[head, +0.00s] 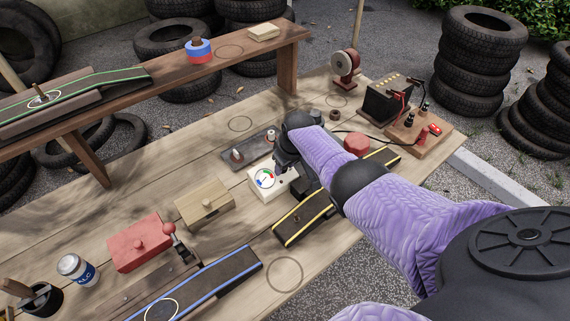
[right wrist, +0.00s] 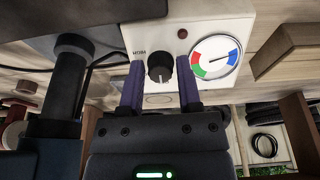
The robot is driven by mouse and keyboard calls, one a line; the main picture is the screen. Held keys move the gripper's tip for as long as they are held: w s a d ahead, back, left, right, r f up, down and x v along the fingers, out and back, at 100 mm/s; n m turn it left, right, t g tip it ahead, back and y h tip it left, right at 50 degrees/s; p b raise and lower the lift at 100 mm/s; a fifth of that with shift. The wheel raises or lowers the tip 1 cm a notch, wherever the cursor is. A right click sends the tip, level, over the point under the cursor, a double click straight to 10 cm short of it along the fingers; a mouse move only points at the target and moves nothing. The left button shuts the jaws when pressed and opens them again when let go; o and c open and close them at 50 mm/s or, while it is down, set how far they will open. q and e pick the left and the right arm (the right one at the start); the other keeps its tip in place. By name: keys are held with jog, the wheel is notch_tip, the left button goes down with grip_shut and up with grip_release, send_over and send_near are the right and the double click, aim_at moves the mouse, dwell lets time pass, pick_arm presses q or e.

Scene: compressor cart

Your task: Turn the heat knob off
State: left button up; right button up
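A white control box (head: 268,181) with a round red, green and blue gauge (head: 265,178) stands on the wooden table. In the right wrist view its black heat knob (right wrist: 160,68) has a light pointer mark facing down, and the gauge (right wrist: 216,57) has its needle toward the right. A small dark red lamp (right wrist: 182,33) is above the knob. My right gripper (head: 284,172) is at the box. In the right wrist view its fingers (right wrist: 160,82) are open, one on each side of the knob, with gaps visible. My left gripper is not in view.
A beige block (head: 205,205) and a red box (head: 140,241) stand left of the control box. A yellow-edged dark strip (head: 303,218) lies in front. A metal plate with posts (head: 250,149) is behind. A battery (head: 386,101) stands at the back right.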

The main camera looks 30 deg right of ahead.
jog(key=o, duration=0.3)
jog(key=p+v, duration=0.8)
jog(key=v, duration=0.1)
jog(key=shift+r, duration=0.4)
jog(key=shift+s, duration=0.1)
